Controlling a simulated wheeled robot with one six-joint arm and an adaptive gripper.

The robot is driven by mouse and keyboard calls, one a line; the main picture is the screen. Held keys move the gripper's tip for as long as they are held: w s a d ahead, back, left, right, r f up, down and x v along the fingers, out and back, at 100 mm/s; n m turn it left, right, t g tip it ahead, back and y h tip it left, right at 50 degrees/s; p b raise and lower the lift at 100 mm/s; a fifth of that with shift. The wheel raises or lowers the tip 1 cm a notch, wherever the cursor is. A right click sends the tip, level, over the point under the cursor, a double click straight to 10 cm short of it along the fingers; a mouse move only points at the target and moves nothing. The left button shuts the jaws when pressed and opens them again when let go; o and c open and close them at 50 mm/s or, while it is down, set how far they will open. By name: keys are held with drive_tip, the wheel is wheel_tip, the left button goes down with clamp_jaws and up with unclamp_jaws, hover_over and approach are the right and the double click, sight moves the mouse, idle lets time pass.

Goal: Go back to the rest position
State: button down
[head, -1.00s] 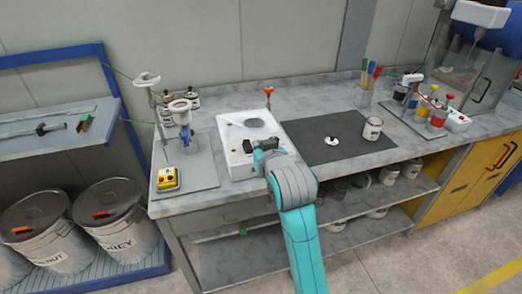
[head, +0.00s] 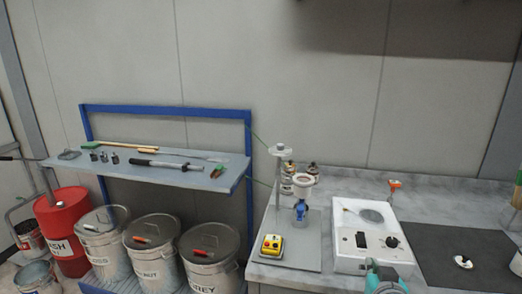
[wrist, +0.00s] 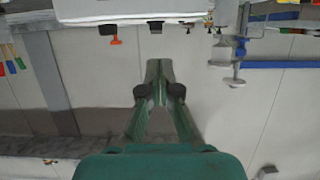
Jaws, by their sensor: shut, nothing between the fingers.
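My gripper (wrist: 160,80) shows in the wrist view with its two fingers close together and nothing between them. The wrist picture is upside down. In the head view only a teal and grey piece of my arm (head: 386,281) shows at the bottom edge, in front of the white scale (head: 362,258). The gripper's fingers cannot be made out there. The white scale also shows along the top of the wrist view (wrist: 135,10), apart from the fingers.
The stand with a blue clamp (head: 300,210) and the yellow button box (head: 271,246) are left of the scale. A blue-framed shelf (head: 165,168) with tools stands further left, above several labelled bins (head: 152,262). A dark mat (head: 450,262) lies to the right.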

drive_tip(key=s+a+f+n+y, duration=0.1)
drive_tip(key=s+a+f, duration=0.3)
drive_tip(key=s+f, duration=0.55)
drive_tip(key=s+a+f+n+y, duration=0.1)
drive_tip(key=s+a+f, duration=0.2)
drive_tip(key=s+f, duration=0.65)
drive_tip(key=s+a+r, duration=0.1)
drive_tip(key=s+r, duration=0.1)
drive_tip(key=s, duration=1)
drive_tip(key=s+a+r+t+y, duration=0.1)
drive_tip(key=s+a, duration=0.1)
drive_tip(key=s, duration=1.1)
drive_tip(key=shift+s+r+n, duration=0.15)
drive_tip(key=shift+r+n, duration=0.15)
drive_tip(key=shift+r, duration=0.05)
